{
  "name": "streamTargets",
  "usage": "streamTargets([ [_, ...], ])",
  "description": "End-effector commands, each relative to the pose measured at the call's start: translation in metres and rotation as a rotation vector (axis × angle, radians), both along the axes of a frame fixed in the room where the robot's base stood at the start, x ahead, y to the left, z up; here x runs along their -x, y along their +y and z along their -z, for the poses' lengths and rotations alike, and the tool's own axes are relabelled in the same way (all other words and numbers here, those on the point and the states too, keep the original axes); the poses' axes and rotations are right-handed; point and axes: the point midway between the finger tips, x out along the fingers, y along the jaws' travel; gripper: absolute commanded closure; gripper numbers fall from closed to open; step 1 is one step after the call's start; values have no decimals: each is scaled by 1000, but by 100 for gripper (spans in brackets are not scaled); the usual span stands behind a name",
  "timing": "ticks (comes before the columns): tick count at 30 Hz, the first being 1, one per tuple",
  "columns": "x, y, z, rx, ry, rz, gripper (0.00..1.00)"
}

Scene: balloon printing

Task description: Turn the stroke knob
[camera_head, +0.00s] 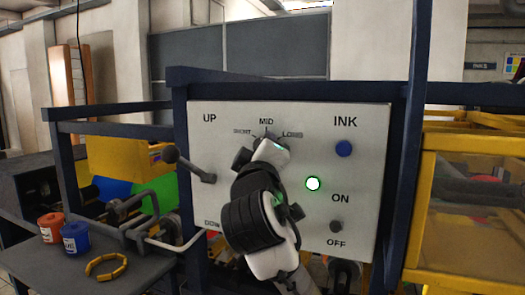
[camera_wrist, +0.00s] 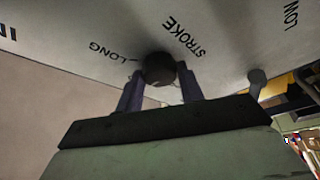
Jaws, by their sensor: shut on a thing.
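The stroke knob (camera_wrist: 159,68) is a dark round knob on the white control panel (camera_head: 215,130). In the wrist view it sits between the two fingers of my gripper (camera_wrist: 160,80), close to the LONG and STROKE lettering. My gripper is shut on it. In the head view my gripper (camera_head: 265,145) is at the panel just below the SHORT, MID and LONG labels, and it and my wrist hide most of the knob. I cannot tell which mark the knob points to.
Left of my arm a ball-ended lever (camera_head: 190,165) sticks out between UP and DOWN. Red (camera_head: 50,228) and blue (camera_head: 75,237) cans stand lower left.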

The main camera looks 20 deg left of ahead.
Motion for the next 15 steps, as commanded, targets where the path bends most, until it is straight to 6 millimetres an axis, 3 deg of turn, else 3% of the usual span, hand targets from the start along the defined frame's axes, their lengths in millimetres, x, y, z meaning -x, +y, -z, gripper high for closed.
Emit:
streamTargets([
  [1,0,0,0,1,-1,-1,61],
  [6,0,0,0,0,-1,-1,41],
  [15,2,0,1,-1,-1,-1,41],
])
